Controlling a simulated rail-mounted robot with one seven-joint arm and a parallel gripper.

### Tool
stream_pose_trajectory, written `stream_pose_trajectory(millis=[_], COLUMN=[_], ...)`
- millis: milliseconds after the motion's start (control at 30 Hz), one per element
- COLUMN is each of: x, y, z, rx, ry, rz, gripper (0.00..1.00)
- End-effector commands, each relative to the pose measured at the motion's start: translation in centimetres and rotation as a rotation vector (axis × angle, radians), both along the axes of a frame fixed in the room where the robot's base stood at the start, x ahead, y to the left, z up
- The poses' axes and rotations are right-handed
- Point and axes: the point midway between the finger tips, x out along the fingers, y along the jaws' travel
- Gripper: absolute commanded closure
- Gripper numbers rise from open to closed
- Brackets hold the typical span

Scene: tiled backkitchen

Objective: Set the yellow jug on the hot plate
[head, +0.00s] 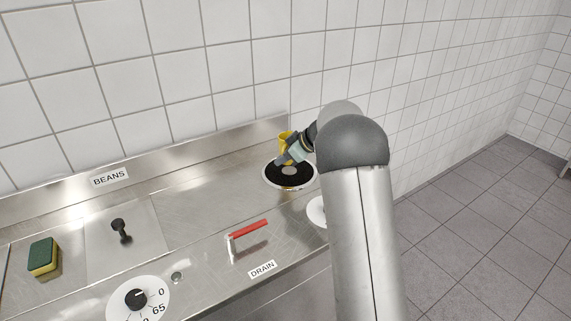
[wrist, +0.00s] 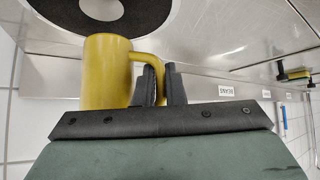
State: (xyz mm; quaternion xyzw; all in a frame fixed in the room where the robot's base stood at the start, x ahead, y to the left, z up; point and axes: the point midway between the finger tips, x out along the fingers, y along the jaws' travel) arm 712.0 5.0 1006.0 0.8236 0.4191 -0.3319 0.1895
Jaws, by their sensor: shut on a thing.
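The yellow jug (head: 285,136) shows in the head view over the hot plate (head: 272,179), partly hidden by my gripper (head: 287,156). The hot plate is a black disc with a pale centre and light rim, at the counter's far right end. In the wrist view, which is upside down, my gripper (wrist: 161,86) is shut on the handle of the jug (wrist: 104,75). The jug looks about upright. Its base end is toward the black ring of the hot plate (wrist: 150,14). I cannot tell whether the base touches the plate.
A red-handled lever (head: 248,229) stands near the DRAIN label. A green and yellow sponge (head: 43,257), a black knob (head: 120,229) and a numbered dial (head: 137,299) are on the left. A tiled wall (head: 230,60) runs behind the counter. The steel between knob and hot plate is clear.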

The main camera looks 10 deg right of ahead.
Motion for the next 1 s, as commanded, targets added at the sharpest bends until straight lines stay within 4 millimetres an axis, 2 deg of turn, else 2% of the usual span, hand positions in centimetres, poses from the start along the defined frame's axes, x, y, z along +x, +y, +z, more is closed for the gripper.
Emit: stream_pose_trajectory(millis=[233, 433, 833, 867, 900, 933, 1000], x=[0.9, 0.9, 0.9, 0.9, 0.9, 0.9, 0.9], y=[-0.9, -0.8, -0.8, -0.8, -0.8, -0.8, -0.8], z=[-1.3, -4.1, -4.6, -4.6, -4.5, -4.5, -4.5], rx=[0.0, 0.001, 0.0, 0.0, 0.0, 0.0, 0.0], ry=[-0.001, -0.001, -0.004, -0.002, -0.002, -0.002, -0.002], rz=[-0.002, -0.001, -0.001, -0.001, -0.001, -0.001, -0.001], gripper=[1.0, 1.0, 1.0, 0.85, 0.73, 0.68, 0.68])
